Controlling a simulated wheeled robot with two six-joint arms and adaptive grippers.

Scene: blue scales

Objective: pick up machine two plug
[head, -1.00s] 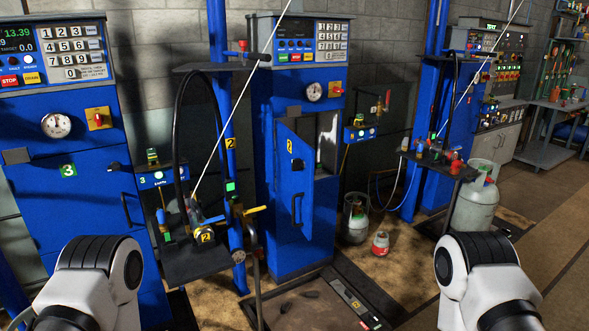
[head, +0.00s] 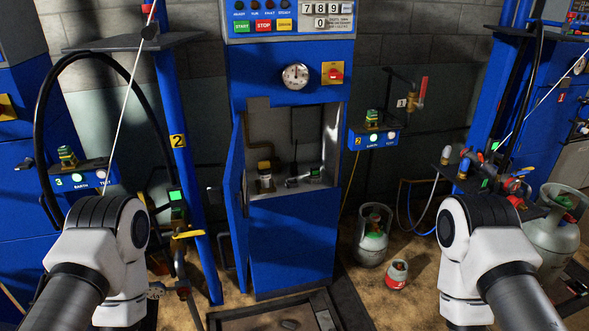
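Machine two (head: 290,235) is the blue cabinet in the middle of the head view, with a lit keypad panel, a dial and a red-yellow switch. Its door (head: 237,215) stands open on the left, seen almost edge-on. Inside are a dark cylinder with a yellowish band (head: 265,182) and a small grey-green fitting (head: 305,178), which may be the plug; I cannot tell for sure. A green-topped connector (head: 371,119) sits on the blue box marked 2 (head: 374,138), right of the cabinet. Both my arms show at the bottom, but neither gripper is in view.
A dark framed tray (head: 270,316) lies on the floor before the cabinet. A caged grey cylinder (head: 373,240) and a small red-white canister (head: 396,273) stand to its right. A blue post marked 2 (head: 182,150) rises at left. A cluttered shelf (head: 470,180) stands at right.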

